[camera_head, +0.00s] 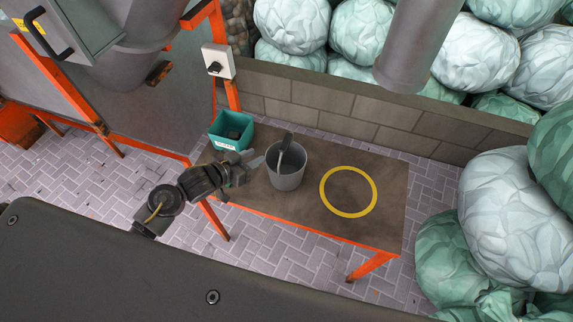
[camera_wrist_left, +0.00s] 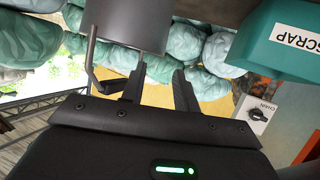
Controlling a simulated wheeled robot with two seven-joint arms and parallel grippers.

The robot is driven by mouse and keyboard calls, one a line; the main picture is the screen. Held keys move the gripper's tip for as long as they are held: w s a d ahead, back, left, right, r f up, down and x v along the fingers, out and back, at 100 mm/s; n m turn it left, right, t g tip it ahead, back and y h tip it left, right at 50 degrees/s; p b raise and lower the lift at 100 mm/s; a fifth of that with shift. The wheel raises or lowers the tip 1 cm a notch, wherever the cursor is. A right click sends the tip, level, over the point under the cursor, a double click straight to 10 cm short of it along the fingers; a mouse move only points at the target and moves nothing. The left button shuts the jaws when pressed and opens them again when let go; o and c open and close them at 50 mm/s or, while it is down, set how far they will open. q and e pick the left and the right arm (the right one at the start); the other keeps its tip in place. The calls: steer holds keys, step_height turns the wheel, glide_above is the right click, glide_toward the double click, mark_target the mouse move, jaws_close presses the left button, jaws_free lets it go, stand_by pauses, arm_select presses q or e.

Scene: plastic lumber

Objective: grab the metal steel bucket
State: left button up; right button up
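The grey metal bucket (camera_head: 286,179) stands upright on the brown table. A dark shape and a thin pale strip show in its mouth; I cannot tell what they are. My left gripper (camera_head: 250,161) is just left of the bucket, with its fingers pointing toward it. In the left wrist view the bucket (camera_wrist_left: 130,22) is at the top, with a thin bent rod at its side. The gripper's fingers (camera_wrist_left: 158,85) are apart with nothing between them, close to the bucket; contact is not clear. My right gripper is not in view.
A teal bin (camera_head: 231,131) stands behind and left of the bucket; its SCRAP label shows in the left wrist view (camera_wrist_left: 295,40). A yellow ring (camera_head: 348,168) marks clear tabletop on the right. A low block wall (camera_head: 365,121) runs behind the table (camera_head: 320,225).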

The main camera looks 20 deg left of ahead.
mark_target(268, 151)
arm_select(q)
steer(key=shift+p+x, duration=0.3)
steer(key=shift+x, duration=3.25)
steer(key=shift+c, duration=0.2)
